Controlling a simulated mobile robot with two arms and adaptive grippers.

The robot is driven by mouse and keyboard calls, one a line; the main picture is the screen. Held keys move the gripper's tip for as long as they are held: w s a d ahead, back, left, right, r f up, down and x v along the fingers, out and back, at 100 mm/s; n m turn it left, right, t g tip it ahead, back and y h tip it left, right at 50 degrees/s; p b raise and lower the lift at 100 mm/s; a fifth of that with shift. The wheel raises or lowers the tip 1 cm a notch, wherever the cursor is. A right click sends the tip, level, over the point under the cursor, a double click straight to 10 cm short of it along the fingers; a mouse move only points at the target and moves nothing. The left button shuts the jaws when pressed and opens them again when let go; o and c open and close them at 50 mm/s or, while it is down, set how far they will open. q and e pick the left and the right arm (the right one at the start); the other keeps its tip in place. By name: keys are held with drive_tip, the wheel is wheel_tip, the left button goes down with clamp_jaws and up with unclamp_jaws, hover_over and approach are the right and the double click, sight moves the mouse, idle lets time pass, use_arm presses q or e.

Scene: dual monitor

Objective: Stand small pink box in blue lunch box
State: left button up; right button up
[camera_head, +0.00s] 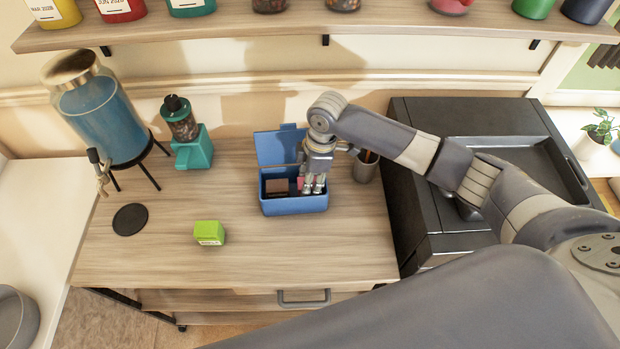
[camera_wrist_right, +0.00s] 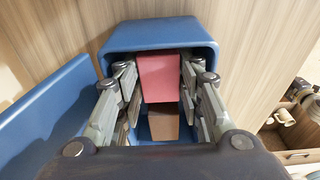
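The blue lunch box (camera_head: 294,205) stands open on the wooden table, its lid (camera_head: 281,146) raised at the back. It also shows in the right wrist view (camera_wrist_right: 158,36). My right gripper (camera_head: 314,184) reaches down into its right part. In the right wrist view, the fingers (camera_wrist_right: 160,85) of that gripper lie along both sides of the small pink box (camera_wrist_right: 158,77) and appear shut on it. The pink box (camera_head: 300,183) is inside the lunch box walls; its bottom is hidden. A brown box (camera_head: 277,186) lies to its left in the lunch box. My left gripper is not in view.
A green box (camera_head: 209,232) stands at the front left. A blue drink dispenser (camera_head: 104,118) and a teal grinder (camera_head: 194,153) stand behind it. A grey cup (camera_head: 365,170) is close right of the lunch box.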

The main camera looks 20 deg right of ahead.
drive_tip(key=shift+r, duration=0.1)
wheel_tip(320, 180, up, 12)
drive_tip(key=d+b, duration=0.1)
drive_tip(key=shift+s+d, duration=0.15)
drive_tip(key=shift+d, duration=0.25)
idle(0.6)
